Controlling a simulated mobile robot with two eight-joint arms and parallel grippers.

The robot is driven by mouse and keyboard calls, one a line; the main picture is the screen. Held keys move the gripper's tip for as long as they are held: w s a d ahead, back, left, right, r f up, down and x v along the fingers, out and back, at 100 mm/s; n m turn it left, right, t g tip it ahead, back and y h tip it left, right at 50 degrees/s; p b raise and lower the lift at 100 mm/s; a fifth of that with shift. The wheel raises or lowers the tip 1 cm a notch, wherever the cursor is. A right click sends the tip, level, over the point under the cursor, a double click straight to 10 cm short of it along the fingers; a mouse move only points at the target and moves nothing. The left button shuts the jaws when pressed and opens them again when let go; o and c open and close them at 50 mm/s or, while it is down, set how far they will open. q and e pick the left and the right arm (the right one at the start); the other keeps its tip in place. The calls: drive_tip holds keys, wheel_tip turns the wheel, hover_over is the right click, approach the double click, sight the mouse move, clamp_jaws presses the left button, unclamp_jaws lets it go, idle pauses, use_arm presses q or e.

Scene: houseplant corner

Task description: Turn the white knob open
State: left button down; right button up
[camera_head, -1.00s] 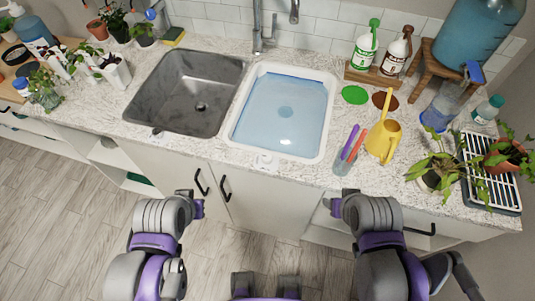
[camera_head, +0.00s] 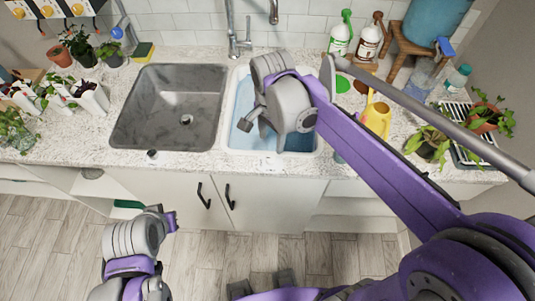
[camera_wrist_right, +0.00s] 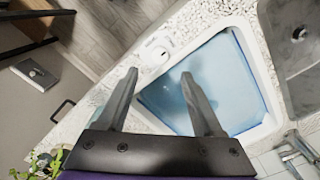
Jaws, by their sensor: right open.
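The white knob (camera_wrist_right: 158,51) is at the middle of the near rim of the white basin (camera_wrist_right: 235,25), which holds blue water. In the head view the knob (camera_head: 267,161) is faint against the pale counter edge. My right gripper (camera_wrist_right: 159,75) is open, with its two dark fingers apart and nothing between them. In the wrist view the knob shows just beyond the fingertips, apart from them. In the head view my right gripper (camera_head: 254,127) hangs over the basin, partly hidden by its wrist. My left gripper (camera_head: 170,221) is low in front of the cabinets, its fingers hidden.
A grey sink (camera_head: 168,105) lies left of the basin, with a tall faucet (camera_head: 233,35) behind. A yellow watering can (camera_head: 376,118), spray bottles (camera_head: 341,38) and a potted plant (camera_head: 428,148) stand right. My right arm covers part of that counter.

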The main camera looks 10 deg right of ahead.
sight(271, 158)
wheel_tip(271, 158, down, 9)
drive_tip(key=shift+r+b, duration=0.15)
drive_tip(key=shift+b, duration=0.15)
clamp_jaws()
idle(0.3)
